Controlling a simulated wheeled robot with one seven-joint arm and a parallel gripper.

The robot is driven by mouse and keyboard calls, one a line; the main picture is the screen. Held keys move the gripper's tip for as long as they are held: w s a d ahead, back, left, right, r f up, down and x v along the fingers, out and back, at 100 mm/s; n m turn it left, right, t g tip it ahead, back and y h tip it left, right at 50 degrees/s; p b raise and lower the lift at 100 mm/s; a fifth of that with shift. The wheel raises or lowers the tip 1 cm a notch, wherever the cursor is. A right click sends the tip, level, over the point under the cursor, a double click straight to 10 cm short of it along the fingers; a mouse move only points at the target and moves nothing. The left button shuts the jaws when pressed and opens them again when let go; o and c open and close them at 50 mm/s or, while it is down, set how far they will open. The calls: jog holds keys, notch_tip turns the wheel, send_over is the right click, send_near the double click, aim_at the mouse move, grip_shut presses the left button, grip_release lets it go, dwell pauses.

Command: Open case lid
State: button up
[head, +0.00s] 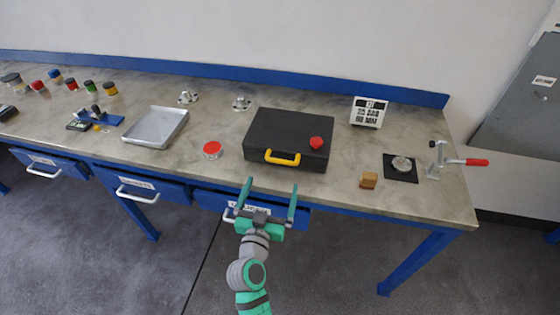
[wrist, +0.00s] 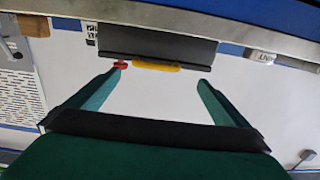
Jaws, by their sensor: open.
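A black case (head: 288,137) lies flat on the workbench with its lid shut. A yellow handle (head: 282,157) is on its front edge, and a red round knob (head: 316,143) sits at its right side. In the wrist view the dark case (wrist: 157,46) shows at the top, with the yellow handle (wrist: 155,66) and the red knob (wrist: 120,64) beside it. My gripper (head: 270,187) is open and empty, in front of the bench edge and short of the case. Its two green fingers also show in the wrist view (wrist: 160,75), spread wide on either side of the handle.
On the workbench (head: 225,180), a red-topped round container (head: 212,150) stands left of the case and a metal tray (head: 156,127) farther left. A wooden block (head: 368,180), a black pad (head: 401,168) and a red-handled clamp (head: 455,161) are at right. Blue drawers (head: 140,186) line the front.

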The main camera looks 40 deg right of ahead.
aim_at(281, 163)
jog(key=x, duration=1.1)
jog(key=shift+s+d+r, duration=0.15)
jog(key=shift+d+r, duration=0.2)
jog(key=shift+r, duration=0.05)
